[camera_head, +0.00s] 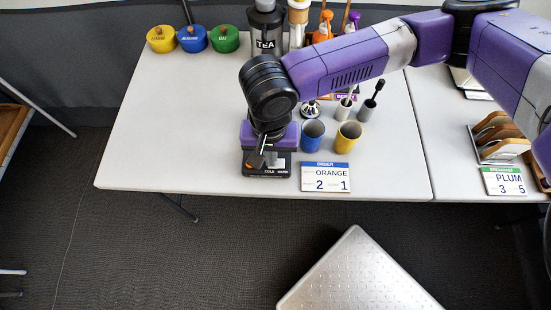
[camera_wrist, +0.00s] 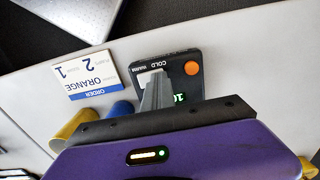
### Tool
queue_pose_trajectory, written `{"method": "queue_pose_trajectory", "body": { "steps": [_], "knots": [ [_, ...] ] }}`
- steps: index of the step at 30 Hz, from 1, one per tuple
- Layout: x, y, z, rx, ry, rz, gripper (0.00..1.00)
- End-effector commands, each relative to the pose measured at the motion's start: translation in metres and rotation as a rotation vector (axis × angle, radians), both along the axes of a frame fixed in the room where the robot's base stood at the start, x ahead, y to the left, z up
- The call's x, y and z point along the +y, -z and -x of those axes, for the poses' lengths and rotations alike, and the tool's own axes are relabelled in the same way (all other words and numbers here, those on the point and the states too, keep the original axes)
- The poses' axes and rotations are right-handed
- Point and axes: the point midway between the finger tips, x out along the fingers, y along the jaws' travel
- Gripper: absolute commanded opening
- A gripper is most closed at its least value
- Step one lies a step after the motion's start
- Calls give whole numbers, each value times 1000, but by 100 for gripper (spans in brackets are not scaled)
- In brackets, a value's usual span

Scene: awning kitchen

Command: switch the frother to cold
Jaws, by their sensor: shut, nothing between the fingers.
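The frother (camera_head: 281,173) is a small black unit near the table's front edge, with the words cold and warm along its front. In the wrist view the frother (camera_wrist: 185,55) shows those labels, an orange round spot and part of a green lit display. My gripper (camera_head: 258,162) is above it, pointing down, and hides much of its top. In the wrist view my gripper's grey fingers (camera_wrist: 154,80) are together and empty, over the panel beside the cold label. The switch is not clearly visible, and I cannot tell whether the fingers touch it.
An order card (camera_head: 326,177) stands right of the frother. A blue cup (camera_head: 312,134) and a yellow cup (camera_head: 348,136) stand behind the card. Tea canister (camera_head: 265,30) and lidded bowls (camera_head: 193,39) are at the back. The table's left part is clear.

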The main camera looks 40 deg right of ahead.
Motion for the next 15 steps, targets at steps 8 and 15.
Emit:
{"method": "queue_pose_trajectory", "body": {
  "steps": [8, 15],
  "knots": [
    [0, -11, 0, 1, 1, -1, 0],
    [0, -21, 0, 1, 1, -1, 0]
  ]
}}
